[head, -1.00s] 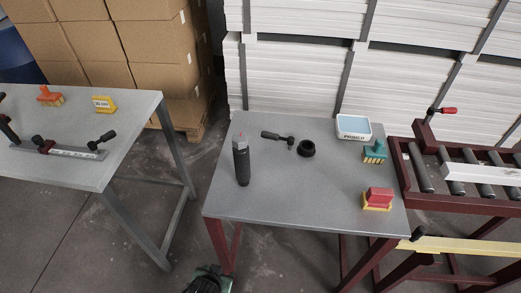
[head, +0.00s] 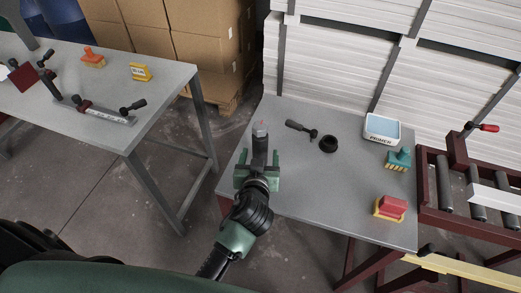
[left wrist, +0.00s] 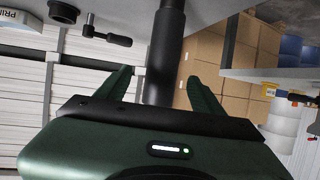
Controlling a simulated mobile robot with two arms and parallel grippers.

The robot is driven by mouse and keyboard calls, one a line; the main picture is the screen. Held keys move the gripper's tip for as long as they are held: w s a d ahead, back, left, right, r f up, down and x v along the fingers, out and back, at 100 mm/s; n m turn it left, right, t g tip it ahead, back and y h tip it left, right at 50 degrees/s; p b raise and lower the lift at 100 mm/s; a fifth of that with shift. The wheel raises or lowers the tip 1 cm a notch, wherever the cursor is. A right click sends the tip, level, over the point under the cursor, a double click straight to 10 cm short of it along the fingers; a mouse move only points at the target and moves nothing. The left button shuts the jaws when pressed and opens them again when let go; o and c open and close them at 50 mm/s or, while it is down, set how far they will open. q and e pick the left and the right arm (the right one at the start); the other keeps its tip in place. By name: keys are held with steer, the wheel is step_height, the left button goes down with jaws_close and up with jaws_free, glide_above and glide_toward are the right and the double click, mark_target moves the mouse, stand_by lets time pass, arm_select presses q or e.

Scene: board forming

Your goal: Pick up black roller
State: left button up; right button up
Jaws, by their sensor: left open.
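A tall dark cylinder with a grey and red top (head: 260,142) stands upright near the left edge of the right-hand table (head: 330,205). My left gripper (head: 257,176) is open, its green fingers on either side of the cylinder's lower part, which they partly hide. In the left wrist view the dark cylinder (left wrist: 165,50) rises between the open fingers of the left gripper (left wrist: 158,78), with gaps on both sides. A small black-handled tool (head: 301,128) lies behind it, also in the left wrist view (left wrist: 105,35). My right gripper is not in view.
A black ring (head: 328,144), a PRIMER tray (head: 382,129), a green brush (head: 398,160) and a red-yellow block (head: 390,208) are on the right-hand table. A roller conveyor (head: 470,205) stands at right. Another table (head: 160,88) with clamps is at left. The table's front middle is clear.

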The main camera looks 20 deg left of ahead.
mark_target(260, 149)
arm_select(q)
steer(key=x, duration=0.1)
steer(key=p+x, duration=0.1)
steer(key=x, duration=0.1)
steer(key=p+x, duration=0.1)
steer(key=shift+w+a+r, duration=0.2)
steer(key=shift+w+a, duration=0.05)
steer(key=shift+w, duration=0.2)
steer(key=shift+w+a+f, duration=0.1)
steer(key=shift+w+f, duration=0.15)
steer(key=shift+w, duration=0.1)
jaws_close()
steer(key=shift+r, duration=0.15)
